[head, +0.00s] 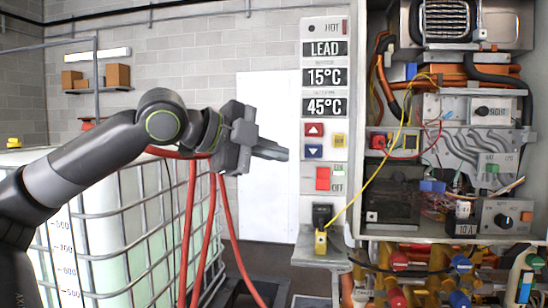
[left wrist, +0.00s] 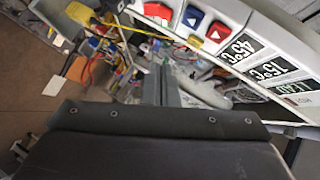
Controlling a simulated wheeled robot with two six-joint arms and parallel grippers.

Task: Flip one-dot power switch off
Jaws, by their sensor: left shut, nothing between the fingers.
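A tall white control panel (head: 310,120) carries a red rocker switch (head: 323,178) beside ON and OFF labels. The panel and the red switch (left wrist: 158,10) also show, upside down, in the left wrist view. I cannot make out dots on the switch, or which way it is set. My left gripper (head: 287,153) is shut and empty, pointing right at the panel's left edge, above the switch's level. Its closed fingers (left wrist: 163,85) show in the left wrist view, apart from the switch. My right gripper is out of view.
Red up (head: 314,129) and blue down (head: 314,151) arrow buttons sit above the switch. An open heater cabinet (head: 450,140) with wires stands right of the panel. A yellow plug (head: 321,242) hangs below. A caged white tank (head: 100,240) and red hoses (head: 192,220) are at left.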

